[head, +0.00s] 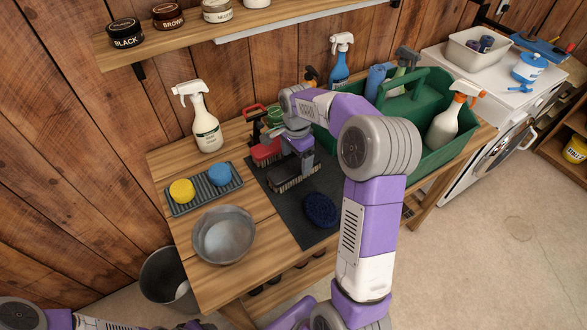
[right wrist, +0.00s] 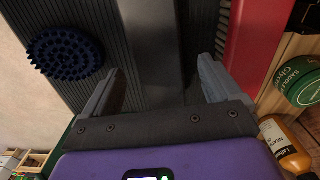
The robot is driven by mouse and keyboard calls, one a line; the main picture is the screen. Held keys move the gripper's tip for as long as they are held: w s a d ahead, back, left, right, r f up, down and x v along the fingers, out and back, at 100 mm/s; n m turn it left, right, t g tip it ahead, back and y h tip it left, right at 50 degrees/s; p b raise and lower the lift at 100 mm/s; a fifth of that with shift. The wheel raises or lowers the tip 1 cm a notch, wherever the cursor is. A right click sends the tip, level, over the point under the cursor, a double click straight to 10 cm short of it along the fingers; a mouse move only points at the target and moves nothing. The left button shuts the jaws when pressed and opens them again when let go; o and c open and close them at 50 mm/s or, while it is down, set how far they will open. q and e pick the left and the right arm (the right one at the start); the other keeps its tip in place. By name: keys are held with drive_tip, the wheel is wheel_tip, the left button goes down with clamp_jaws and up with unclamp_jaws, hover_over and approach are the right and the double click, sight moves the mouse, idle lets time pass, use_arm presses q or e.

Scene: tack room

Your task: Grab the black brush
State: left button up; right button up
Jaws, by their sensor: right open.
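The black brush (head: 293,184) lies on the dark mat (head: 322,178) on the wooden bench, its bristles showing along one side. My right gripper (head: 298,160) reaches down over it and partly hides it. In the right wrist view the open fingers of the right gripper (right wrist: 163,78) are spread, with the dark body of the black brush (right wrist: 152,35) between and beyond them. I cannot tell if they touch it. My left arm shows at the bottom left of the head view; its gripper is out of view.
A red brush (head: 266,153) lies close beside the black one. A round blue brush (head: 320,209) is in front on the mat. A metal bowl (head: 223,235), a sponge tray (head: 203,203), a spray bottle (head: 206,130) and a green caddy (head: 430,160) stand around.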

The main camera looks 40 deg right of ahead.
sight(296, 165)
wheel_tip(296, 165, down, 5)
drive_tip(key=shift+a+r+b, duration=0.1)
drive_tip(key=shift+a+b, duration=0.05)
drive_tip(key=shift+b, duration=0.6)
drive_tip(key=shift+c, duration=0.3)
